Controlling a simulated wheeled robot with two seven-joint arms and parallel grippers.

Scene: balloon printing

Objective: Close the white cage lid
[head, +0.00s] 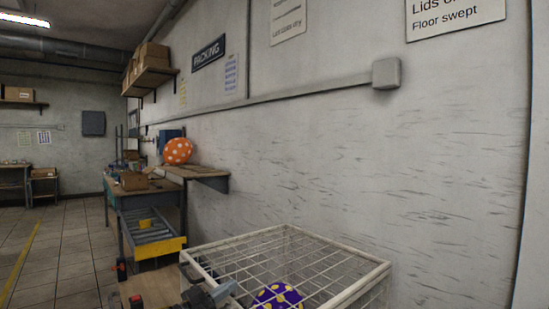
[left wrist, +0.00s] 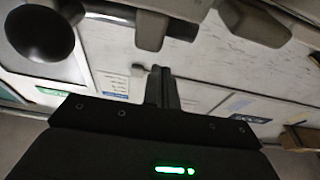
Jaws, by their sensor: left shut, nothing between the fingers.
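The white wire cage (head: 373,290) stands at the bottom centre of the head view, against the wall side. Its white lid (head: 285,229) spans the cage top as a grid and looks about level; I cannot tell whether its near edge is flush, as that part is cut off. A purple balloon with yellow dots (head: 277,297) is inside, under the grid. My left gripper (head: 227,291) is shut and empty near the lid's left front side. Its closed fingers show in the left wrist view (left wrist: 161,86). My right gripper is out of view.
A workbench (head: 150,192) with boxes and a yellow-fronted roller shelf (head: 158,248) stands left of the cage. An orange dotted balloon (head: 177,151) is above it. The wall (head: 330,160) runs close behind the cage. Open tiled floor (head: 50,260) lies at left.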

